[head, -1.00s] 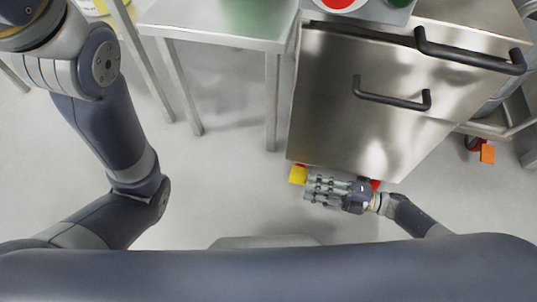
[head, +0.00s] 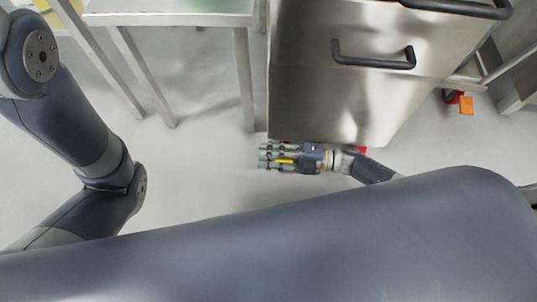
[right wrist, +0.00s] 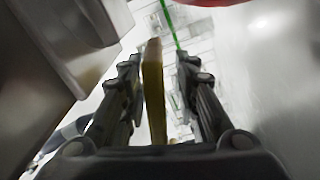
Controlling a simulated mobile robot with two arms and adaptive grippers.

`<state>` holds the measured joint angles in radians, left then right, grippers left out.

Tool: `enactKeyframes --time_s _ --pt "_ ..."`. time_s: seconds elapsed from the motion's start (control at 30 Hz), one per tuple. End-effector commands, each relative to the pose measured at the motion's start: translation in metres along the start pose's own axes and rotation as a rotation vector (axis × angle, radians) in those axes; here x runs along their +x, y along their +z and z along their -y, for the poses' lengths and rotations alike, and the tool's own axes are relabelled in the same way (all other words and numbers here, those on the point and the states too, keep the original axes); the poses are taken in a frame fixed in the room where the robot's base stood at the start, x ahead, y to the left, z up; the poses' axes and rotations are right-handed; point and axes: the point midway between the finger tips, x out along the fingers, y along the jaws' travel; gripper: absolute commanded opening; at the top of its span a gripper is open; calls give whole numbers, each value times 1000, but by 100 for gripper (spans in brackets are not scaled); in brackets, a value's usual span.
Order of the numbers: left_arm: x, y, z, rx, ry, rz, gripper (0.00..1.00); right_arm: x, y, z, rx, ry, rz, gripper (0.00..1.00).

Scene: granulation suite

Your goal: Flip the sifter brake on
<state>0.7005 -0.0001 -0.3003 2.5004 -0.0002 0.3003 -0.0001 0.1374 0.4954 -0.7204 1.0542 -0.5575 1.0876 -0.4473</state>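The steel sifter cabinet (head: 330,100) stands at the centre right in the head view. A yellow piece (head: 285,160), seemingly the brake lever, shows near its bottom edge, mostly hidden by my right gripper (head: 266,156). In the right wrist view the yellow piece (right wrist: 153,90) stands as a narrow plate between the two fingers of my right gripper (right wrist: 157,68). The fingers are apart. A gap shows on the plate's right side, and the plate is nearer the left finger. My left arm shows at the left of the head view, but its gripper is out of frame.
The cabinet front has dark bar handles (head: 374,62). A small red part (head: 362,149) shows at its lower edge. A steel table (head: 165,19) with thin legs stands to the left. An orange tag (head: 466,106) hangs at the right. The floor between table and cabinet is clear.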

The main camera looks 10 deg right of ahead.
Motion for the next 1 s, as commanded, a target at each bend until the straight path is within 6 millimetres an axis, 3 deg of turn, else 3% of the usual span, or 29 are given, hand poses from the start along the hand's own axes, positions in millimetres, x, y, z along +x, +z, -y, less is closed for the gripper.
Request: enactKeyframes --time_s 0.2,0.33,0.37,0.77,1.0 --pt "0 0 0 0 0 -1 40 1 0 0 0 0 0 28" --pt "0 0 0 0 1 -1 40 0 0 0 0 0 0 1" --pt "0 0 0 0 1 -1 40 0 0 0 0 0 0 0" --pt "-3 -1 -1 0 1 0 40 0 0 2 -28 -1 0 0" --pt "-14 -5 -3 0 1 0 40 0 2 10 -154 0 1 0"
